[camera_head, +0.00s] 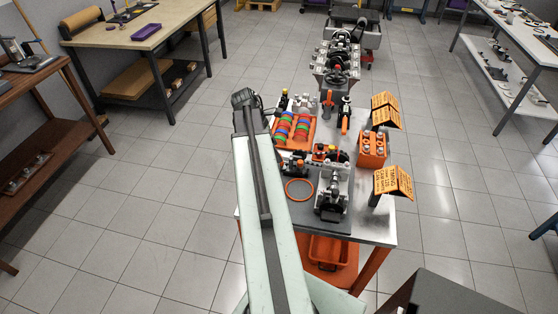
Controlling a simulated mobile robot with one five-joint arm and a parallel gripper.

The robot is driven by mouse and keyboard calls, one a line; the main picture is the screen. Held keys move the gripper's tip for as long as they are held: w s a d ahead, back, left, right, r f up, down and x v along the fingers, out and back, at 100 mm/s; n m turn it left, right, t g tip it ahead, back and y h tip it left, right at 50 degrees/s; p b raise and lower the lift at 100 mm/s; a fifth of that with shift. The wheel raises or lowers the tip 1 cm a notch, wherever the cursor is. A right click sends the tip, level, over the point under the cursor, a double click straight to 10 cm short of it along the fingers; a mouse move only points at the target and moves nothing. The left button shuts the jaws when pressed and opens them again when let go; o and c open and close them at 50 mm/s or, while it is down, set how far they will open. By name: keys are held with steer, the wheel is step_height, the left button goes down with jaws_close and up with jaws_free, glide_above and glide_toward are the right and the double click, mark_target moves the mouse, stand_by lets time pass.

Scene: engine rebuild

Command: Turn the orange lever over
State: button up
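I cannot tell for sure which one is the lever. My arm reaches up from the bottom of the view and ends in a dark joint left of the bench's parts. My gripper's fingers do not show, so their place relative to the lever is hidden.
An orange tray (277,141) with coloured rings, an orange box of parts (373,149) and orange signs (393,181) crowd the bench. A grey mechanism (333,191) stands at the near end. Tables line the left and upper right. Tiled floor is open on both sides.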

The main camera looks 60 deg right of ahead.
steer(key=b+x, duration=0.3)
steer(key=x, duration=0.1)
steer(key=shift+f, duration=0.4)
steer(key=shift+r, duration=0.1)
steer(key=c, duration=1.4)
steer(key=shift+d+m, duration=0.1)
steer(key=shift+m, duration=0.3)
steer(key=shift+d+m+g+y, duration=0.25)
steer(key=shift+m+y, duration=0.25)
steer(key=shift+m, duration=0.4)
steer(key=shift+s+m+g+y, duration=0.2)
steer(key=shift+m+y, duration=0.15)
steer(key=shift+m, duration=0.6)
steer(key=shift+s+m+g+y, duration=0.15)
steer(key=shift+m+y, duration=0.2)
steer(key=shift+m, duration=0.6)
